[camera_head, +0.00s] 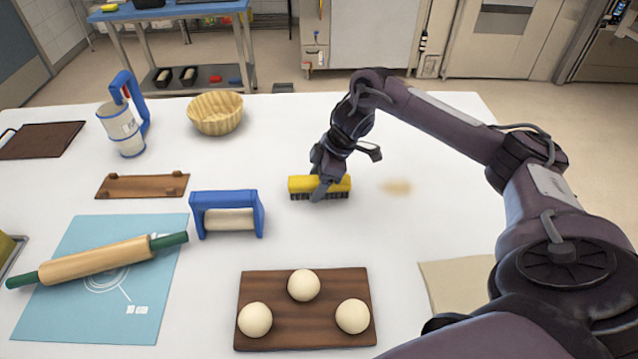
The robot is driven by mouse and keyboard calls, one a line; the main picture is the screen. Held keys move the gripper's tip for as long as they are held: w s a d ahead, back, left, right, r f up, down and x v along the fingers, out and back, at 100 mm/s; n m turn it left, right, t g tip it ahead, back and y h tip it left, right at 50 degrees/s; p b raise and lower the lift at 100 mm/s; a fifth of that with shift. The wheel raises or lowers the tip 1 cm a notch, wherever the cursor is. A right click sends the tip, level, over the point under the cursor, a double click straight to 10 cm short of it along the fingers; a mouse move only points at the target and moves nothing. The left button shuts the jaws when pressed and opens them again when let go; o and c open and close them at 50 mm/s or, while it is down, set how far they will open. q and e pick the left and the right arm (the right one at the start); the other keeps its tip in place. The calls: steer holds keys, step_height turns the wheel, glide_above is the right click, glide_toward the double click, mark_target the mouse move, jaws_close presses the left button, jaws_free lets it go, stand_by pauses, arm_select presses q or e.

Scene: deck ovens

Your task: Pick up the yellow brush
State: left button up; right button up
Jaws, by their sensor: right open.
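The yellow brush (301,184) lies on the white table near its middle, yellow block on top and dark bristles below. My right gripper (322,188) is pointed down right at the brush, with a finger in front of its near side. The jaws are open, and the far finger is hidden behind the brush or the wrist. The brush appears to rest on the table. My left gripper is not in view.
A blue-handled roller (227,215) stands just left of the brush. A wooden board (270,335) with dough balls is in front. A wicker basket (216,112) is behind. A tan smudge (397,187) marks the otherwise clear table to the right.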

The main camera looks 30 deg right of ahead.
mark_target(308, 179)
steer(key=shift+a+f, duration=0.1)
steer(key=shift+f, duration=0.15)
steer(key=c, duration=1.1)
steer(key=shift+w+r, duration=0.1)
steer(key=shift+r, duration=0.35)
step_height(308, 179, up, 4)
steer(key=shift+r, duration=0.25)
arm_select(q)
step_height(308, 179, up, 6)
steer(key=p, duration=0.6)
arm_select(e)
step_height(308, 179, up, 15)
steer(key=shift+f, duration=0.15)
